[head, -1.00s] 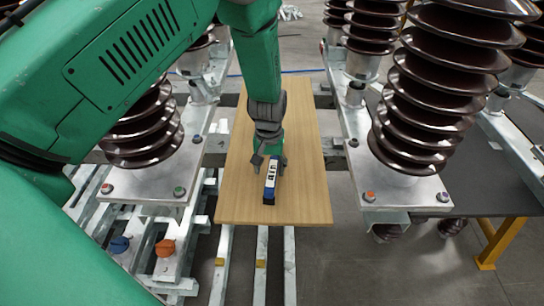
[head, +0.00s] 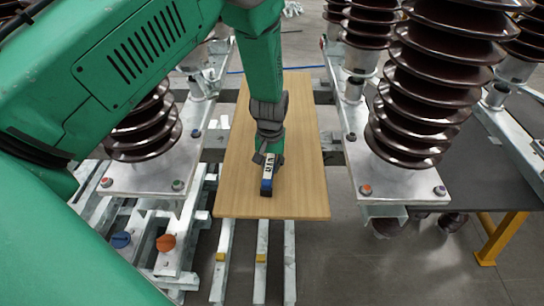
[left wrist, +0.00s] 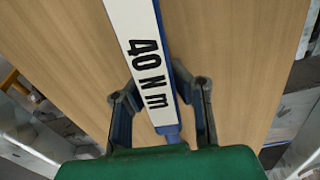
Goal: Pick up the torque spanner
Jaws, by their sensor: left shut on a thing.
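The torque spanner (head: 267,177) has a white label and a blue body with a dark end. It is over the wooden board (head: 297,190), near its front. In the left wrist view the spanner (left wrist: 146,62) runs between my fingers, and its label reads "40 N m". My left gripper (head: 268,160) is shut on it, with one finger on each side. I cannot tell whether the spanner touches the board. The gripper hides the spanner's far end in the head view. My right gripper is not in view.
Brown ribbed insulators (head: 408,120) stand on metal plates to the right, and others (head: 143,125) to the left. An orange knob (head: 166,243) and a blue knob (head: 121,240) are at lower left. A dark table (head: 490,178) is at the right. The board around the spanner is clear.

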